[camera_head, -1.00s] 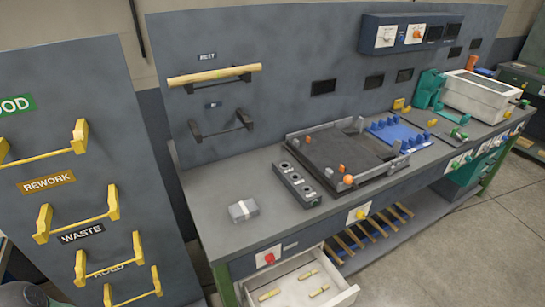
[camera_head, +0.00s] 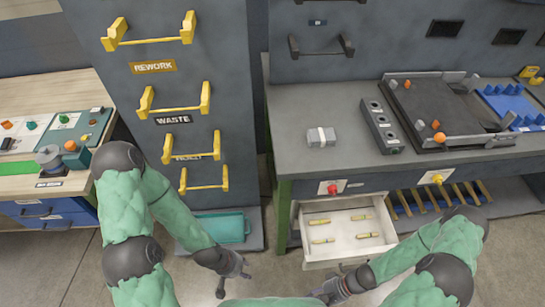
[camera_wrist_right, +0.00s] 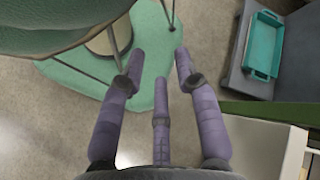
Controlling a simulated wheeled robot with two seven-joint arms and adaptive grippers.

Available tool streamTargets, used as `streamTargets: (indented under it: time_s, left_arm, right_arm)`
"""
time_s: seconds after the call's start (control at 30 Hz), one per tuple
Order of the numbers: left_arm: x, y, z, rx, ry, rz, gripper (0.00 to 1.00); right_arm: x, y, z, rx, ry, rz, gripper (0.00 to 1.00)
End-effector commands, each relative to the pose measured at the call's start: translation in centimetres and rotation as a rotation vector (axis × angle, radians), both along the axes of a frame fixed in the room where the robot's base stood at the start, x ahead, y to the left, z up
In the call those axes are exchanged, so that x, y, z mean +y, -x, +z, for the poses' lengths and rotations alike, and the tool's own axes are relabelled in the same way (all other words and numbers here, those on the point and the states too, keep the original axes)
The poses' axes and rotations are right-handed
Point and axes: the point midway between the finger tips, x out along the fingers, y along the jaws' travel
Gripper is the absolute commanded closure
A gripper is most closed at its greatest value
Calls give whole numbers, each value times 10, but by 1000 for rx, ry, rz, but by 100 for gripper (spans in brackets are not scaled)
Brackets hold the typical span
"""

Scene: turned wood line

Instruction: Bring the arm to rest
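My left gripper (camera_head: 234,281) hangs low over the floor at the bottom centre of the head view, its fingers apart and nothing between them. My right gripper (camera_head: 322,294) is low in front of the open drawer (camera_head: 344,262), partly cut by the bottom of the head view. In the right wrist view its purple fingers (camera_wrist_right: 157,72) are spread, with only my green base and the floor behind them. Both green arms are bent with the forearms pointing inward. The two grippers are apart from each other.
The workbench (camera_head: 290,110) stands at the right, its drawer pulled out with several small brass-coloured pieces inside. A grey panel with yellow handles (camera_head: 180,97) stands at the left, a teal tray (camera_head: 232,228) at its foot. A wooden-topped table (camera_head: 45,80) is at far left.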

Motion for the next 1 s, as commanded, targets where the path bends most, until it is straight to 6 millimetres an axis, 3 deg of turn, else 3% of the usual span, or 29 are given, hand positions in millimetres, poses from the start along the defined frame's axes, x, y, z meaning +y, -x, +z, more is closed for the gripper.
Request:
streamTargets:
  time_s: [0.27, 0.57, 0.73, 1.0]
  left_arm:
    - [0, 0, 0, 0, 0, 0, 60]
    - [0, 0, 0, 0, 0, 0, 60]
    - [0, 0, 0, 0, 0, 0, 60]
    - [0, 0, 0, 0, 0, 0, 60]
  right_arm:
    - [2, -32, 22, -125, 327, 232, 68]
    - [33, -85, 61, -386, 475, 261, 68]
    - [43, -95, 72, -444, 481, 252, 68]
    - [44, -96, 73, -446, 482, 248, 68]
